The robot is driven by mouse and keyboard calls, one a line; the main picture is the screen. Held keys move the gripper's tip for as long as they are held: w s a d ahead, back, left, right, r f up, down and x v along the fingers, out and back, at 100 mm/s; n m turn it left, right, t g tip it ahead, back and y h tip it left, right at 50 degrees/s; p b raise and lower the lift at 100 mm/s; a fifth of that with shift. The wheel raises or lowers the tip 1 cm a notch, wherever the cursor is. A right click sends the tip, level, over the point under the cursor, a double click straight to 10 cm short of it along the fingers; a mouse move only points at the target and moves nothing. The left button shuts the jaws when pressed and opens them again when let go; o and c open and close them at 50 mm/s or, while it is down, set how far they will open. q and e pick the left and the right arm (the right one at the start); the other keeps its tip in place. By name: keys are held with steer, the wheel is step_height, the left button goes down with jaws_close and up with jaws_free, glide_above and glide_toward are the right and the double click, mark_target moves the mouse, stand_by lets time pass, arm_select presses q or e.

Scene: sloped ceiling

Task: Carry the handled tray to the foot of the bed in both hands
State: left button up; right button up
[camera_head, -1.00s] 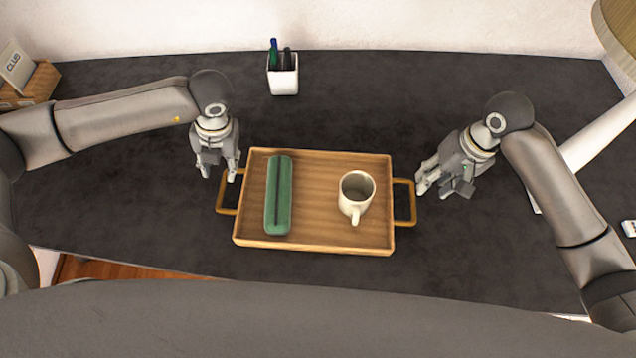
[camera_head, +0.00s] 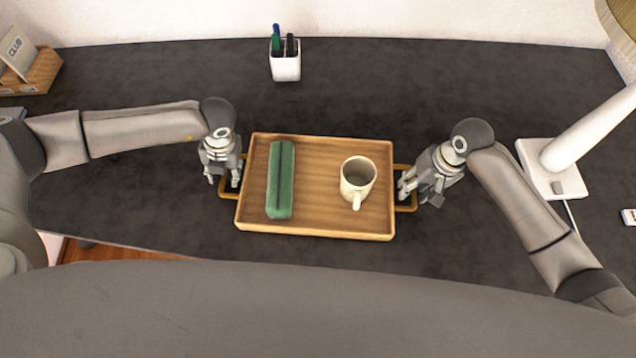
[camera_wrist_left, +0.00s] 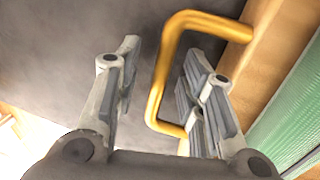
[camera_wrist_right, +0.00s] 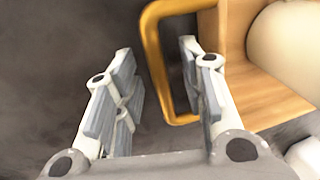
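The wooden tray (camera_head: 325,222) lies on the dark desk with a brass handle at each short end. A green case (camera_head: 281,180) and a white mug (camera_head: 357,183) stand on it. My left gripper (camera_head: 224,180) is at the left handle (camera_head: 228,190); in the left wrist view its open fingers (camera_wrist_left: 155,95) stand either side of the handle's outer bar (camera_wrist_left: 160,80). My right gripper (camera_head: 405,190) is at the right handle (camera_head: 409,205); in the right wrist view its fingers (camera_wrist_right: 155,85) are apart with the handle bar (camera_wrist_right: 155,60) between them. Neither grips firmly.
A white pen cup (camera_head: 286,67) stands behind the tray. A wooden holder with a card (camera_head: 40,75) is at the far left. A white lamp base (camera_head: 545,175) stands at the right, beyond my right arm. The desk in front of the tray is clear.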

arm_select(q)
steer(key=shift+f, duration=0.4)
arm_select(e)
steer(key=shift+f, duration=0.45)
arm_select(q)
steer(key=shift+a, duration=0.1)
jaws_close()
arm_select(e)
jaws_close()
steer(key=shift+r, duration=0.1)
